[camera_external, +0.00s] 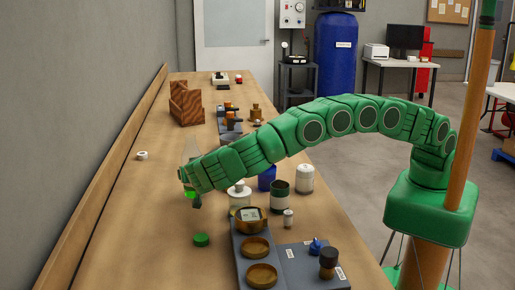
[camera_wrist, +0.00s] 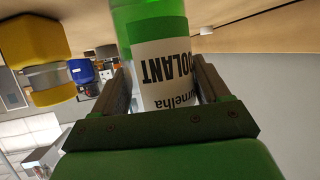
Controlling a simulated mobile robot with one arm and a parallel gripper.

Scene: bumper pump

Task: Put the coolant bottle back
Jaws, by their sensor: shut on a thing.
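The coolant bottle (camera_wrist: 163,55) fills the top middle of the wrist view. It has a green part, and a white label whose lettering reads upside down. My gripper (camera_wrist: 160,85) is shut on it, with one dark finger on each side. In the external view my gripper (camera_external: 188,182) is at the left end of the green arm, above the bench. A green round piece (camera_external: 201,240) lies on the bench below.
The wooden bench (camera_external: 140,225) is clear at front left. A grey tray (camera_external: 239,246) with round wooden dishes stands front right. A white jar (camera_external: 304,178), a dark green-banded can (camera_external: 279,195) and a blue container (camera_external: 266,178) stand behind it. A wooden box (camera_external: 186,104) stands farther back.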

